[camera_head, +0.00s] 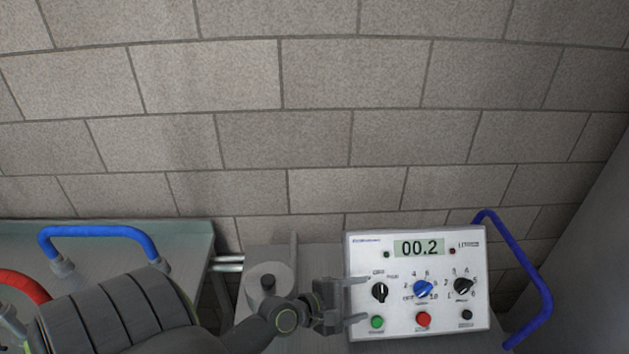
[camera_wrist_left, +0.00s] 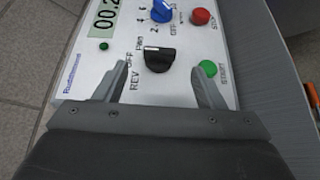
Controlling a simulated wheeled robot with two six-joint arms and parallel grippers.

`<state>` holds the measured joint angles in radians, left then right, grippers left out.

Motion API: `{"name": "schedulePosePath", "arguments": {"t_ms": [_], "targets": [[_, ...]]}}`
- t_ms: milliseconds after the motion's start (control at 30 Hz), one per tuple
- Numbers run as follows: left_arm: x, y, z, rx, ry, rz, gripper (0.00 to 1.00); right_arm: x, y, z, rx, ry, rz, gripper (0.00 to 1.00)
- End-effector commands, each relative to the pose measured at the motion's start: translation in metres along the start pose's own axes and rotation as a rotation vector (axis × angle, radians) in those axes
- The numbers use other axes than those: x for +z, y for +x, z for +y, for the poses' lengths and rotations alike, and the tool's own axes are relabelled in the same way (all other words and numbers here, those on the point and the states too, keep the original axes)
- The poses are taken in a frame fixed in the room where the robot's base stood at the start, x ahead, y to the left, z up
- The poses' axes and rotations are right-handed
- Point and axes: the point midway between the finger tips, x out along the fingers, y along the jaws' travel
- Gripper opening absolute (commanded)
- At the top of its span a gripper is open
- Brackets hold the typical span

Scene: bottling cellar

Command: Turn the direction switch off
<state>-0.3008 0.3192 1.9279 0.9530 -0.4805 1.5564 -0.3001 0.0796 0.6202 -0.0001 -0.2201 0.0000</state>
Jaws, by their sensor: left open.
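The control box (camera_head: 400,325) is white with a display reading 00.2. The direction switch (camera_head: 380,292) is the black knob at its left, and it also shows in the left wrist view (camera_wrist_left: 159,60). Labels FWD, OFF and REV stand beside it there. Its bar lies roughly upright in the head view; I cannot tell exactly which label it points at. My left gripper (camera_head: 364,299) is open at the box's left edge. In the left wrist view its two fingers (camera_wrist_left: 157,71) spread on either side of the knob, apart from it. My right gripper is not in view.
A green button (camera_head: 377,322), a red button (camera_head: 424,319), a blue knob (camera_head: 423,289) and another black knob (camera_head: 463,286) are close by on the panel. A blue curved handle (camera_head: 540,290) stands at the right. A block wall (camera_head: 320,130) rises behind.

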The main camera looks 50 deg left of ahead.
Motion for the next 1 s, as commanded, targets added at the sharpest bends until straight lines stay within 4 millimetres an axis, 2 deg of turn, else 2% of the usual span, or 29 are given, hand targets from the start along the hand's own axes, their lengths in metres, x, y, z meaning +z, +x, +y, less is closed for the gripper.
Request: {"name": "schedulePosePath", "arguments": {"t_ms": [33, 200, 500, 700, 1000], "targets": [[-0.002, -0.013, -0.002, -0.003, 0.004, 0.002, 0.64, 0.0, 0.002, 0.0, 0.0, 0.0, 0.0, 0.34], [-0.002, -0.05, -0.002, -0.004, 0.004, 0.003, 0.64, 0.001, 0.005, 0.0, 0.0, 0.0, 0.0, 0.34], [-0.001, -0.1, -0.001, -0.003, 0.002, 0.002, 0.64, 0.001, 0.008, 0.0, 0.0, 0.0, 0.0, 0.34], [0.0, -0.115, 0.0, 0.0, 0.001, 0.0, 0.64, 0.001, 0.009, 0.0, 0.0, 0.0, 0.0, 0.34], [0.0, -0.117, 0.0, 0.001, 0.0, -0.001, 0.64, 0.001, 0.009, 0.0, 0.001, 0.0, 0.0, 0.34]]}}
